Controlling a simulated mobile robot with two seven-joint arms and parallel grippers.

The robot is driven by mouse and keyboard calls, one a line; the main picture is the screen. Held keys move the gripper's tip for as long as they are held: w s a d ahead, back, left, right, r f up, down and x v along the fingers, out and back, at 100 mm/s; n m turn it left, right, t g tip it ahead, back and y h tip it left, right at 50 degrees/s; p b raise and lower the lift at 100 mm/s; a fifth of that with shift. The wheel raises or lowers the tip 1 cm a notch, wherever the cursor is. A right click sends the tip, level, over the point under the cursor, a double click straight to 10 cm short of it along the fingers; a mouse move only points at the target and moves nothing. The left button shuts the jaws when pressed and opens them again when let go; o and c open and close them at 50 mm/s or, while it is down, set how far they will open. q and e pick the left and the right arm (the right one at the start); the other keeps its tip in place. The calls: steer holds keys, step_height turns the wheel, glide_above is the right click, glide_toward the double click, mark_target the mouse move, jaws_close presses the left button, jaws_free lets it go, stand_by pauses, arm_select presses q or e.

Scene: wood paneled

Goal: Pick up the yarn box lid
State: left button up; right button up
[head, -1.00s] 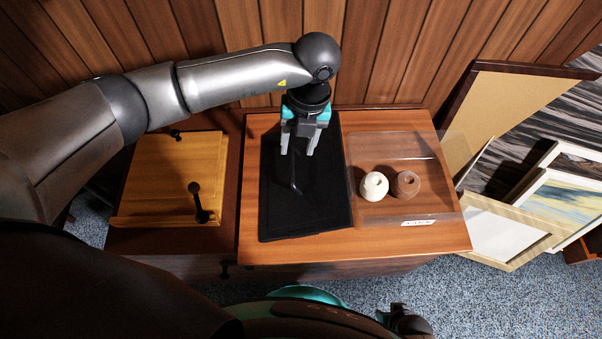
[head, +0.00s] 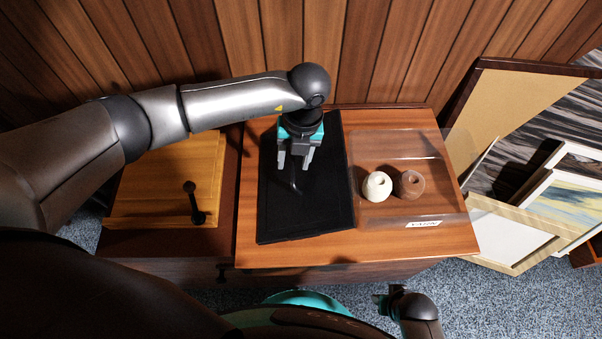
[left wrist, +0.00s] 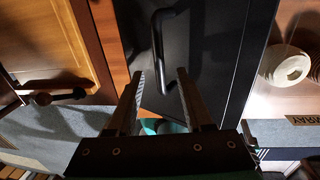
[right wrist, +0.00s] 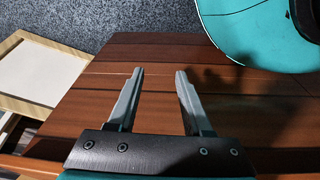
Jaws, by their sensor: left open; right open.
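The yarn box lid is a flat black panel (head: 320,205) lying on the wooden table, with a thin dark handle (head: 294,182) on top. The handle shows in the left wrist view (left wrist: 158,42) as a bent bar. My left gripper (head: 295,166) is open and empty above the lid; in its wrist view (left wrist: 160,78) the fingertips are near the handle, which is not gripped. The clear yarn box (head: 432,222) stands right of the lid with a white label. My right gripper (right wrist: 155,75) is open and empty above the wooden top.
A cream yarn roll (head: 377,187) and a brown one (head: 409,185) sit in the clear box. A lighter wooden panel with a dark handle (head: 192,200) lies to the left. Picture frames (head: 520,220) lean at the right. A wood-paneled wall (head: 380,50) closes the back.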

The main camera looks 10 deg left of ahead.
mark_target(297, 169)
arm_select(q)
steer(key=shift+a+f+b, duration=0.1)
steer(key=shift+f+b, duration=0.3)
steer(key=shift+f, duration=0.8)
arm_select(e)
steer(key=shift+w+a+r, duration=0.2)
steer(key=shift+r, duration=0.35)
steer(key=shift+w+a+r, duration=0.2)
steer(key=shift+r, duration=0.3)
arm_select(q)
steer(key=shift+c, duration=0.3)
jaws_close()
